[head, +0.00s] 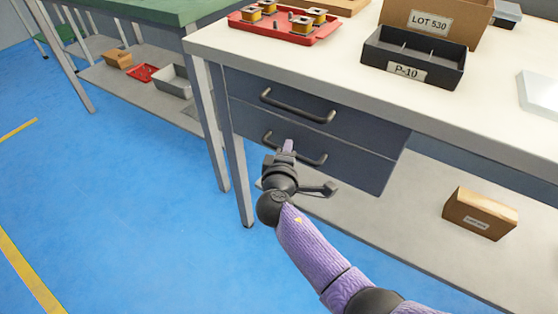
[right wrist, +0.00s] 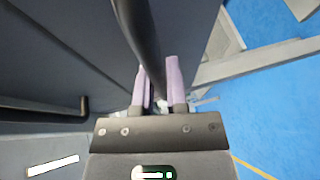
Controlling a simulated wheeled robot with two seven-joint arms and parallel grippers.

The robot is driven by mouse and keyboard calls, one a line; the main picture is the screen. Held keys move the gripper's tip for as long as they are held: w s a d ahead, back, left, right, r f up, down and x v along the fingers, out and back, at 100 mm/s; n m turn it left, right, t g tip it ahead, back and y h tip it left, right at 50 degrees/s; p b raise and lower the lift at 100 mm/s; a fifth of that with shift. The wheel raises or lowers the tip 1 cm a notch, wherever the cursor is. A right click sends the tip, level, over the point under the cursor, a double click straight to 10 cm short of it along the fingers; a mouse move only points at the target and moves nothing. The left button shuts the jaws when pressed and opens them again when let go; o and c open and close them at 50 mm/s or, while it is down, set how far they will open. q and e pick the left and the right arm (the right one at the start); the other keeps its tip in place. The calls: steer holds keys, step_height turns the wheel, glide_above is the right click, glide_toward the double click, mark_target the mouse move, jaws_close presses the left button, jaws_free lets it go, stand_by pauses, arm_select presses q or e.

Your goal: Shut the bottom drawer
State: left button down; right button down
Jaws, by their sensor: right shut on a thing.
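The bottom drawer (head: 350,165) is a dark blue-grey front under the workbench, with a dark bar handle (head: 312,160). Its front looks about level with the top drawer (head: 350,128) above it, and I see no clear gap. My right gripper (head: 289,146) is at the left part of the bottom handle. In the right wrist view its two purple fingers (right wrist: 159,85) are on either side of the dark handle bar (right wrist: 140,35), shut on it. The fingertips are partly hidden in the head view. My left gripper is not in view.
The top drawer's handle (head: 297,106) is just above my gripper. The bench leg (head: 240,175) stands to the left. A cardboard box (head: 480,213) sits on the lower shelf (head: 415,225) at right. A red tray (head: 285,27) and a black bin (head: 412,58) stand on the bench top. Blue floor is clear at left.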

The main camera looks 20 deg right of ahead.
steer(key=shift+d, duration=0.1)
steer(key=c, duration=0.6)
jaws_free()
steer(key=shift+w+r, duration=0.1)
steer(key=shift+c, duration=0.2)
steer(key=shift+s+r+p, duration=0.25)
steer(key=shift+s+p, duration=0.05)
steer(key=shift+p, duration=0.1)
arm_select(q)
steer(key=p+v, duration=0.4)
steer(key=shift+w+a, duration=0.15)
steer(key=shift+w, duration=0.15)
arm_select(e)
steer(key=v, duration=0.9)
steer(key=shift+a+f, duration=0.2)
steer(key=shift+f, duration=0.2)
steer(key=shift+s, duration=0.2)
